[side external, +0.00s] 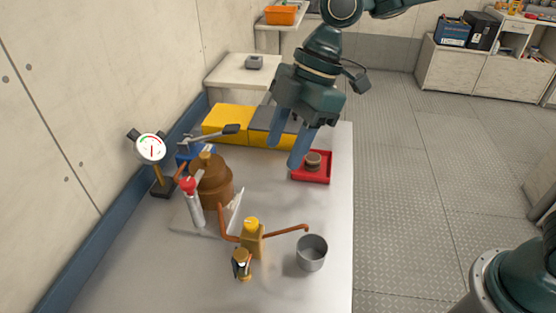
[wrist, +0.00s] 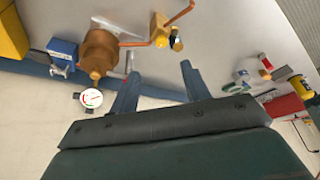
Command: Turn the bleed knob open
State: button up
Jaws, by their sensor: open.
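A yellow knob (side external: 251,223) sits on top of a small brass block (side external: 251,243) on the bench; it looks like the bleed knob. In the wrist view the yellow-topped block (wrist: 160,24) is at the upper middle. Copper pipes run from the block to a large bronze housing (side external: 212,182) and out over a metal cup (side external: 312,252). My gripper (side external: 285,154) is open and empty, high above the bench, apart from the knob and behind it in the side view. In the wrist view its fingers (wrist: 160,69) point towards the bench.
A dial gauge (side external: 151,147) stands left by the wall. A red-capped cylinder (side external: 190,190) stands beside the housing. A red tray (side external: 312,180) holds a brown round part. Yellow boxes (side external: 227,121) and a blue vise-like tool are behind. The bench's right front area is clear.

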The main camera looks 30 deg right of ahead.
aim_at(251, 221)
jog(key=shift+w+a+f+n, duration=0.15)
jog(key=shift+a+f+n, duration=0.2)
jog(key=shift+a, duration=0.25)
jog(key=x, duration=1.3)
jog(key=shift+s+a+f, duration=0.15)
jog(key=shift+s+f, duration=0.05)
jog(key=shift+f, duration=0.15)
jog(key=c, duration=1)
